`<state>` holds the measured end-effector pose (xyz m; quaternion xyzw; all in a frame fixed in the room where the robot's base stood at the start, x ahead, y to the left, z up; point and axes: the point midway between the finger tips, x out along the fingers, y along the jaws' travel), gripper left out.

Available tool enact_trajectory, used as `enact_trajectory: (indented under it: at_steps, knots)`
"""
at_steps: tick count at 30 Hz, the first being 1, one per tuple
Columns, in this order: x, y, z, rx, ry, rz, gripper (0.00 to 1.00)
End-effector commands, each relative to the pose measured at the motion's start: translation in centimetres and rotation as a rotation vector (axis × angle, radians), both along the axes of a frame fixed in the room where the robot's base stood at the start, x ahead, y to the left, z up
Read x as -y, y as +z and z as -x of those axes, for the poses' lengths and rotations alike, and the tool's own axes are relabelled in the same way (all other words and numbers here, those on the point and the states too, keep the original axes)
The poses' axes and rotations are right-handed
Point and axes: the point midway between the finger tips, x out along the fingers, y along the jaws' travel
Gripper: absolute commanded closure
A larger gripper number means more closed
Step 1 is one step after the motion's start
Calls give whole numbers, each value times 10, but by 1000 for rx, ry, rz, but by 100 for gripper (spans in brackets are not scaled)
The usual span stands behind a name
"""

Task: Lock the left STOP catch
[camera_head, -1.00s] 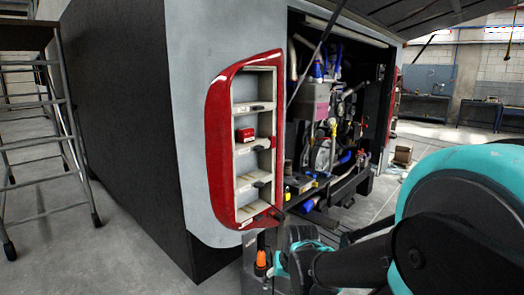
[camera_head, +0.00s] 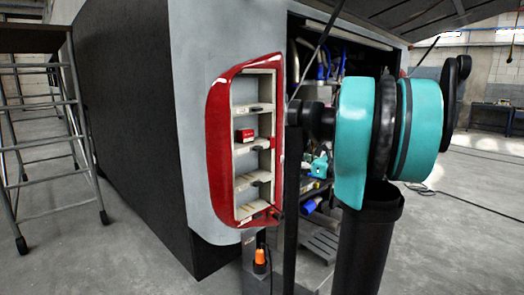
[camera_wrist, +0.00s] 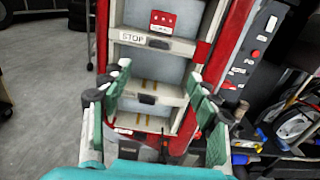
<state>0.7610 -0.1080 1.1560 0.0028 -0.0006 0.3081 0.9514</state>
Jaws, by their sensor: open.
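The red-framed lamp housing (camera_head: 218,150) stands upright on the coach's rear corner, with open pale compartments one above another. In the wrist view, the STOP label (camera_wrist: 132,38) is on a pale ledge under a red block (camera_wrist: 163,20). The small black STOP catch (camera_wrist: 158,44) is just right of the label; its exact setting is too small to tell. Another dark catch (camera_wrist: 147,98) is on the ledge below. My gripper (camera_wrist: 158,76) is open and empty, its green-padded fingers spread in front of the housing, below the STOP ledge in the picture. The gripper is not clear in the head view.
The open engine bay (camera_head: 318,75) lies right of the housing, partly behind my arm. A dark panel with red buttons (camera_wrist: 262,45) adjoins the housing's right side. An orange-topped item (camera_head: 260,258) stands below. A ladder stand (camera_head: 45,130) is at left; floor between is clear.

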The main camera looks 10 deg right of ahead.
Motion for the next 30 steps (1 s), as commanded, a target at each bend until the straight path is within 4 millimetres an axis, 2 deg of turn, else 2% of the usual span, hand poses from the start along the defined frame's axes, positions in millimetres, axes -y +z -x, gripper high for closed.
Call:
enact_trajectory:
  at_steps: [5,21,30]
  knots:
    - [-16,0,-19,0,5,2,40]
    - [-79,-1,-105,1,6,6,40]
    - [-99,-1,-133,1,3,6,40]
